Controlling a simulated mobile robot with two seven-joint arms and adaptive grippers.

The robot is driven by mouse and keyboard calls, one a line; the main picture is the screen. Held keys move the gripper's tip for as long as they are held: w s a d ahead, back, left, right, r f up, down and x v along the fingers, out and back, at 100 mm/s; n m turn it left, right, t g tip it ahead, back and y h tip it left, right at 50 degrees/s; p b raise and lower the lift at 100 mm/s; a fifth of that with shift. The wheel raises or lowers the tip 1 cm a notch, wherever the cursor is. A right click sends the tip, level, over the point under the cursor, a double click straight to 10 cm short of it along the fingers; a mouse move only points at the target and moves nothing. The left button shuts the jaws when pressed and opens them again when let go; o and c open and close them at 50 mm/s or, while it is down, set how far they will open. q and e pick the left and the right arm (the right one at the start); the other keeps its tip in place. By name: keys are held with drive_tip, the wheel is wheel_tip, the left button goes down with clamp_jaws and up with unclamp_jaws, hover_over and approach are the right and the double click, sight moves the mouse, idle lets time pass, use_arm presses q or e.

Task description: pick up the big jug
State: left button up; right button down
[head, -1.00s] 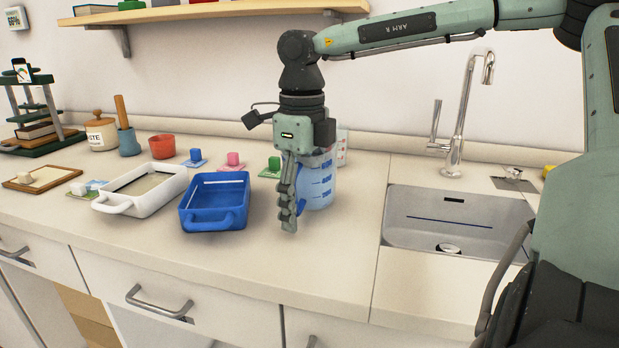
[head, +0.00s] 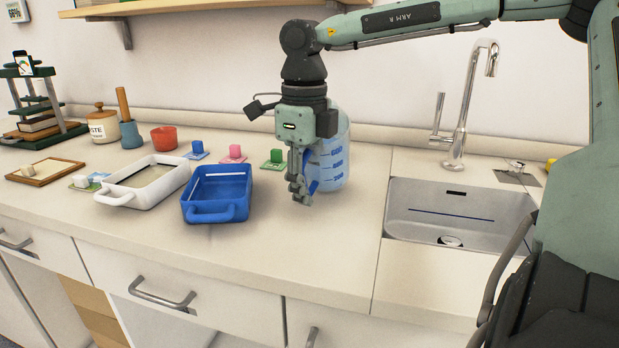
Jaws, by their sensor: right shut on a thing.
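The big jug (head: 333,162) is translucent pale blue with blue measuring marks and a blue handle. It is upright at the counter's middle, left of the sink. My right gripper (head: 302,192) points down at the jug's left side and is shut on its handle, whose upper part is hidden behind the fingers. The gripper body also covers part of the jug's upper left. I cannot tell for sure whether the jug's base is clear of the counter. My left gripper is not in view.
A blue tray (head: 217,213) and a white tray (head: 128,199) stand left of the jug. Small coloured blocks, a red cup (head: 164,139) and a lidded jar (head: 102,128) are behind. The sink (head: 400,228) and tap (head: 462,130) are right. The counter front is clear.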

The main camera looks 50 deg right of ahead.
drive_tip(key=shift+r, duration=0.2)
drive_tip(key=shift+r, duration=1.1)
drive_tip(key=shift+w+r, duration=0.15)
drive_tip(key=shift+r, duration=0.75)
drive_tip(key=w+a+r, duration=0.6)
drive_tip(key=w, duration=0.3)
drive_tip(key=shift+a+r, duration=0.3)
